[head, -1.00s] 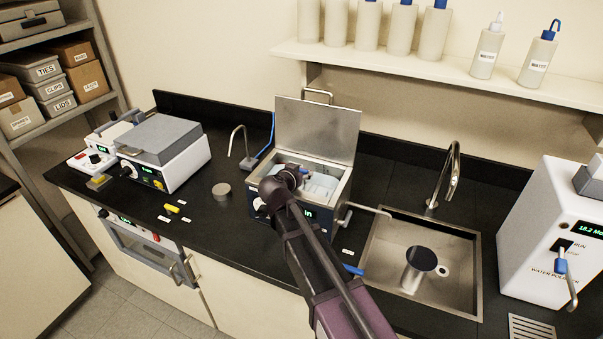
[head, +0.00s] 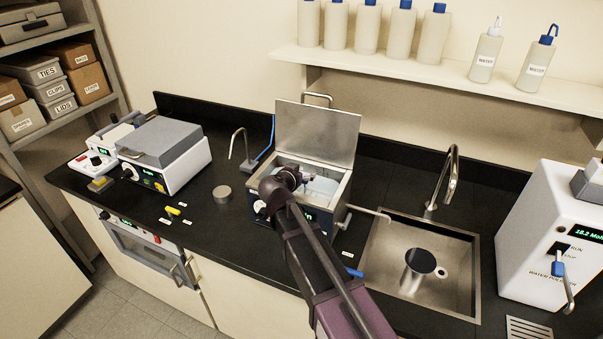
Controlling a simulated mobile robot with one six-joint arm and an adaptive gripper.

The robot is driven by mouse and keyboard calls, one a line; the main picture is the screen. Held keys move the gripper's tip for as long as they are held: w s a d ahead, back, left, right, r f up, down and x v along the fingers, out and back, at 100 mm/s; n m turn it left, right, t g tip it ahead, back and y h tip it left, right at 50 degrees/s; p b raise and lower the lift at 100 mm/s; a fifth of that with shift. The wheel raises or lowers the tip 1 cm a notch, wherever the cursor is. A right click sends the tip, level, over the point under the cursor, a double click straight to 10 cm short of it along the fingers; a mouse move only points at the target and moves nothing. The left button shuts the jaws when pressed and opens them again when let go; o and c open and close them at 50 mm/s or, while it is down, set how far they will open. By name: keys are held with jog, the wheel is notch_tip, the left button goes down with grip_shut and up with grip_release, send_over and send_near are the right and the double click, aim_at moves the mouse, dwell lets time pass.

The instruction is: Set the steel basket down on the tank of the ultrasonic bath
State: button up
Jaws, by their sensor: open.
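The ultrasonic bath (head: 340,205) stands at the middle of the bench with its steel lid (head: 318,133) raised at the back. Its tank holds a pale blue-white area (head: 322,188), which looks like liquid. My gripper (head: 306,178) is over the open tank, open, its small fingertips near the tank's middle. My dark wrist covers the tank's front left part and some of the front panel. I cannot clearly make out the steel basket; it may be hidden behind my wrist and gripper or blend with the tank. I cannot tell whether the fingers touch anything.
A hinged-lid white device (head: 170,165) stands further left. The bath's raised lid blocks the space behind the tank.

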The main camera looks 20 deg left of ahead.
jog(key=d+p+v, duration=0.1)
jog(key=p+v, duration=0.3)
jog(key=v, duration=0.8)
jog(key=shift+a, duration=0.45)
jog(key=shift+r, duration=0.1)
dwell(0.7)
